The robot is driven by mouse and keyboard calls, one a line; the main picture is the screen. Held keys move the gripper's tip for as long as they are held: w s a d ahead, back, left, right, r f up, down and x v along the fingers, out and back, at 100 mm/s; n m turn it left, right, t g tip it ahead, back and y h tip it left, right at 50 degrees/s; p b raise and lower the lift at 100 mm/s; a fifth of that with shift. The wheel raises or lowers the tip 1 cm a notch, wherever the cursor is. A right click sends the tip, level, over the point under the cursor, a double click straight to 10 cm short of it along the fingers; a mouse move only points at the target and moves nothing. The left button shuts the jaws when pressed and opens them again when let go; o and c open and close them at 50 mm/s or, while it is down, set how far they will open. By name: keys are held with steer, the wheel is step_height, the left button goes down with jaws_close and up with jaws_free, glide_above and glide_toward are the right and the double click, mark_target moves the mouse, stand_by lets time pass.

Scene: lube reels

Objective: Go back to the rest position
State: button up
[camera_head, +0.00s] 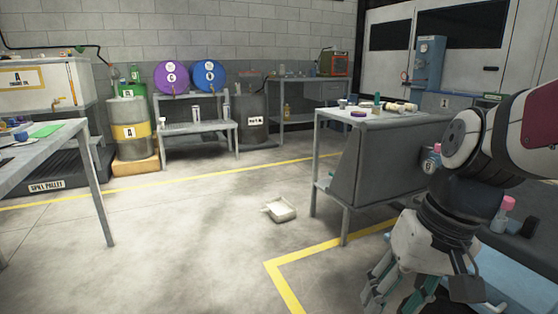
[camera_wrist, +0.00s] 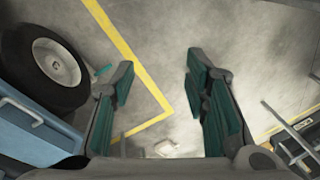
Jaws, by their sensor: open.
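My gripper (camera_head: 402,290) hangs at the lower right of the head view, below my bent arm. Its fingers point down towards the floor. The rest position itself is not marked in either view.
A grey workbench (camera_head: 375,122) with small items stands close to my arm. A pale tray (camera_head: 279,209) lies on the floor. Another table (camera_head: 40,155) is at left. Drums (camera_head: 131,125) stand at the back.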

steer(key=s+d+f+h+b, duration=0.1)
steer(key=s+d+h+b, duration=0.15)
steer(key=s, duration=1.45)
step_height(320, 180, up, 40)
steer(key=t+p, duration=0.3)
steer(key=p, duration=3.5)
steer(key=shift+d+f+n+p, duration=0.25)
steer(key=shift+d+n+p, duration=0.05)
steer(key=shift+d+p, duration=0.1)
steer(key=shift+w, duration=0.15)
